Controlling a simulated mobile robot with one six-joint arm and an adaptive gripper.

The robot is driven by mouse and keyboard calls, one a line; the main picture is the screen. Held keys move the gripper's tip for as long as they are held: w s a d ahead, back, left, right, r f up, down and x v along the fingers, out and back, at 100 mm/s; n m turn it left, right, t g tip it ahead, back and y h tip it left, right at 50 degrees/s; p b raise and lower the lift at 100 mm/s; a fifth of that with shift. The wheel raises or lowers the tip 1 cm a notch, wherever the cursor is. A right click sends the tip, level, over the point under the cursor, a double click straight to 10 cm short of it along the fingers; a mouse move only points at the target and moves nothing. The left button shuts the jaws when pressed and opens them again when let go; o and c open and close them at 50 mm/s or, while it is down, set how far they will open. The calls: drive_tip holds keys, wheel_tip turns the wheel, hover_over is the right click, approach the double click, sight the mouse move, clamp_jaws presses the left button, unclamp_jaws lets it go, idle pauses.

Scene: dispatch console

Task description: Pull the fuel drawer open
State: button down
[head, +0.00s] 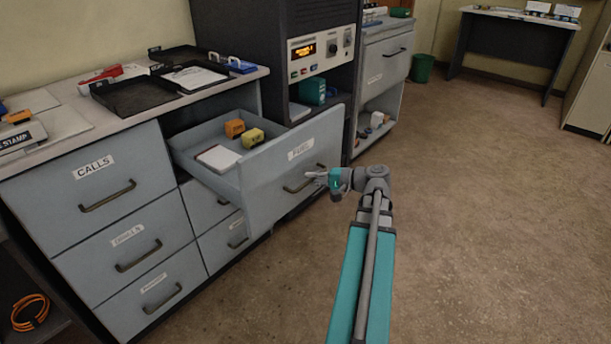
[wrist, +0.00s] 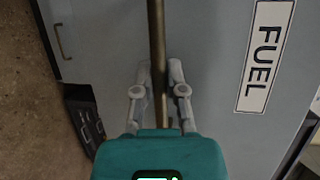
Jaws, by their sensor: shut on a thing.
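The fuel drawer (head: 262,188) stands pulled well out of the cabinet in the head view, with its FUEL label on the front. Inside it lie an orange block (head: 234,128), a yellow block (head: 253,138) and a white pad (head: 218,157). My gripper (head: 316,178) is at the right part of the drawer front, at its dark bar handle (head: 296,188). In the wrist view my gripper's fingers (wrist: 160,72) are on both sides of the handle (wrist: 156,30), shut on it. The FUEL label (wrist: 264,55) is to the right of the handle there.
The CALLS drawer (head: 100,172) and several others at left are shut. The counter (head: 60,122) holds black trays (head: 137,97). A dark console rack (head: 322,55) stands behind the open drawer. A green bin (head: 422,68) is farther back. The floor (head: 480,200) at right is clear.

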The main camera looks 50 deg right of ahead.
drive_tip(key=shift+s+d, duration=0.1)
drive_tip(key=shift+s, duration=0.25)
drive_tip(key=c, duration=0.7)
unclamp_jaws()
